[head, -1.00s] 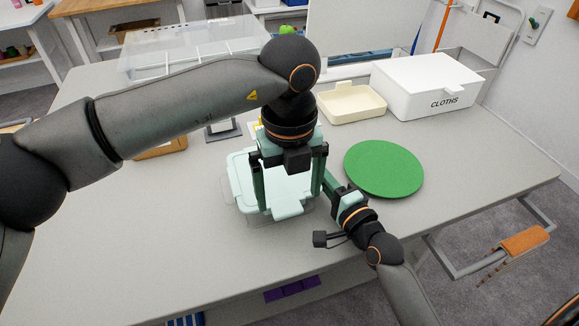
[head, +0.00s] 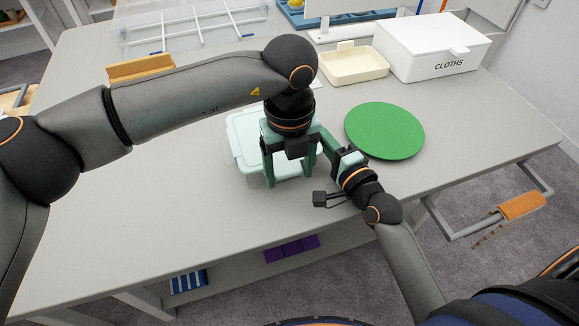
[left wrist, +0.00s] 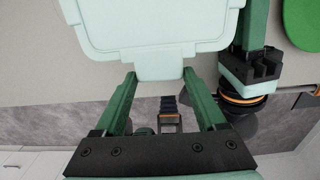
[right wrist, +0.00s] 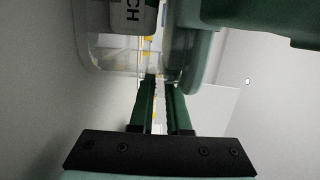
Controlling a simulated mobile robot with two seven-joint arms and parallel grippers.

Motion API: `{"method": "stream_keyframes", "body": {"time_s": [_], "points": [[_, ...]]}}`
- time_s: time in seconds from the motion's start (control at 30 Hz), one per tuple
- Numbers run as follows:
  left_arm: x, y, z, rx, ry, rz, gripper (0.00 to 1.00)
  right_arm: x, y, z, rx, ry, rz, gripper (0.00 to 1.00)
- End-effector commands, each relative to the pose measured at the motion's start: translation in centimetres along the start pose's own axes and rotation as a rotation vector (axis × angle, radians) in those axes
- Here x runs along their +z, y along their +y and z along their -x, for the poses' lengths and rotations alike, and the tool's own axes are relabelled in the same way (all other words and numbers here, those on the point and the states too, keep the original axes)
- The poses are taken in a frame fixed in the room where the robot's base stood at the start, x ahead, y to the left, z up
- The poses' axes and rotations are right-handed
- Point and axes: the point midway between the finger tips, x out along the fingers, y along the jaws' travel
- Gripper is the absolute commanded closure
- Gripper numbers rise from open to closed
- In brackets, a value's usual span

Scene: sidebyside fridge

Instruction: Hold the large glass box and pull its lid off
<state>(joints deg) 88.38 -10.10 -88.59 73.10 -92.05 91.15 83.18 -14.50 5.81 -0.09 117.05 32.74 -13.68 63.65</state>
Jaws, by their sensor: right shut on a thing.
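The large glass box (head: 255,180) stands on the table, clear-walled, with a pale mint lid (head: 243,128) on top. My left gripper (head: 289,180) points down at the lid's front edge and hides part of the box. In the left wrist view its open fingers (left wrist: 160,76) stand either side of the lid's front tab (left wrist: 160,66); I cannot tell whether they touch it. My right gripper (head: 327,140) reaches in from the right and is shut on the box's right side. Its nearly closed fingers (right wrist: 160,80) show in the right wrist view beside clear walling (right wrist: 120,55).
A green round mat (head: 385,130) lies right of the box. A cream tray (head: 352,66) and a white CLOTHS box (head: 430,50) stand behind. A clear divided container (head: 190,30) is at the back left. The table's front left is clear.

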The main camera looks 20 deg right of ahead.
Motion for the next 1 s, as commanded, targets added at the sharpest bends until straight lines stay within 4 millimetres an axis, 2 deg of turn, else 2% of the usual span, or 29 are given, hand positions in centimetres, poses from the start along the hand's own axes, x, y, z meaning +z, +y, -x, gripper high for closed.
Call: {"method": "stream_keyframes", "body": {"time_s": [0.03, 0.5, 0.53, 1.0], "points": [[0.01, 0.0, -0.04, 0.0, 0.0, 0.0, 0.34, 0.12, 0.82, 0.1, 0.02, -0.004, -0.001, 1.0], [0.02, 0.0, -0.02, 0.0, 0.0, 0.0, 0.87, 0.12, 0.82, 0.1, 0.02, -0.004, -0.001, 1.0], [0.02, 0.0, -0.02, 0.0, 0.0, 0.0, 0.33, 0.12, 0.82, 0.1, 0.02, -0.004, -0.001, 1.0], [0.01, -0.01, -0.02, 0.0, -0.001, 0.0, 0.86, 0.11, 0.81, 0.09, 0.019, -0.004, -0.001, 1.0]]}}
